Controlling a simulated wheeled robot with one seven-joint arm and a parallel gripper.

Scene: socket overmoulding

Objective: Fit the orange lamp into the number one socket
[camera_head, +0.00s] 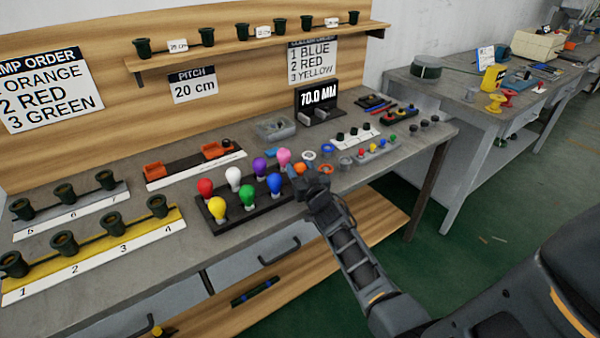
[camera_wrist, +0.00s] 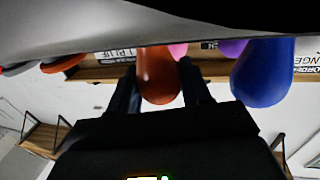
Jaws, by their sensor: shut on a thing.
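My gripper (camera_head: 305,178) is at the right end of the dark lamp rack (camera_head: 240,219). In the wrist view my gripper's fingers (camera_wrist: 160,95) are closed on both sides of the orange lamp (camera_wrist: 157,75). The orange lamp also shows in the head view (camera_head: 299,168), partly hidden by my gripper. I cannot tell whether its base is still in the rack. The number one socket (camera_head: 13,265) is a dark cup at the front left end of the yellow-edged strip (camera_head: 120,243), far left of my gripper. It looks empty.
Red (camera_head: 205,187), white, purple, pink, yellow, green and blue (camera_head: 274,183) lamps stand in the rack close to my gripper. A grey strip (camera_head: 75,215) with sockets 5 to 7 lies behind the yellow one. Orange blocks (camera_head: 154,170) sit on a rail behind the rack.

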